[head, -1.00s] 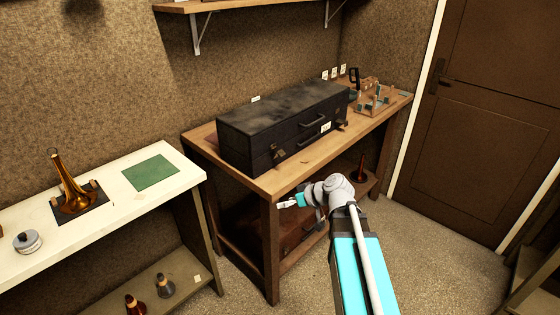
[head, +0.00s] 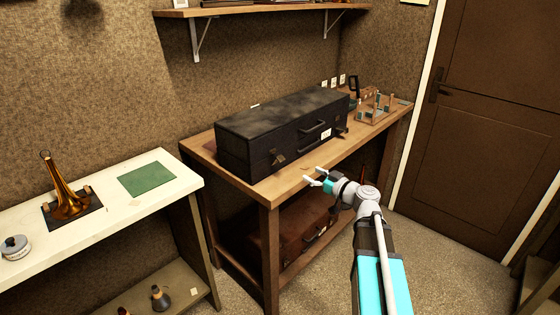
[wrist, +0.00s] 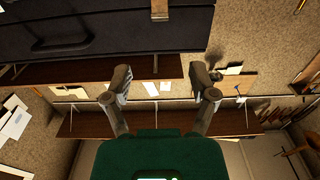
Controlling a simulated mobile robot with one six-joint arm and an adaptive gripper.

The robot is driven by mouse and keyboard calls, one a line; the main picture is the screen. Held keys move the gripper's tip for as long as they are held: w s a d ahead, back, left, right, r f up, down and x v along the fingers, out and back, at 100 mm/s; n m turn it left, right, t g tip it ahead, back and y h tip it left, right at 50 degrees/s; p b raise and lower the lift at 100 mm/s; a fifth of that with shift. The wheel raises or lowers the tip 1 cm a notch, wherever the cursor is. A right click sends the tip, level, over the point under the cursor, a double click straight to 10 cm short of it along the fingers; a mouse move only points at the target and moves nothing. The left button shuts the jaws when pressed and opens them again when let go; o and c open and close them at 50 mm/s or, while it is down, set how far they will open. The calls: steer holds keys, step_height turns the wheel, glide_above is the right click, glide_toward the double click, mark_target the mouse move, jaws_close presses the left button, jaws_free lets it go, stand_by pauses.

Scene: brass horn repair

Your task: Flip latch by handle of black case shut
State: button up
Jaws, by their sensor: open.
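The black case (head: 262,127) lies closed along the wooden bench, its handle (head: 316,128) on the front face. A latch (head: 278,159) shows on the front left of the handle, and another (head: 341,129) shows toward the right end. They are too small to tell how each flap sits. My gripper (head: 317,178) is open and empty, in front of the bench edge and below the case front, apart from it. In the wrist view my gripper (wrist: 162,84) has its fingers spread. The case (wrist: 100,28) fills the top left there, with a brass-coloured piece (wrist: 160,9) at the top.
The wooden bench (head: 225,183) has a bare front strip. A wooden rack (head: 376,108) stands at its right end. A brown case (head: 300,232) lies on the lower shelf. A white table (head: 110,215) with a brass bell (head: 67,197) stands left. A wall shelf hangs above.

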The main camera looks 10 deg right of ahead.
mark_target(282, 159)
steer(key=shift+w+a, duration=0.1)
steer(key=shift+x, duration=6.8)
steer(key=shift+f, duration=0.1)
jaws_close()
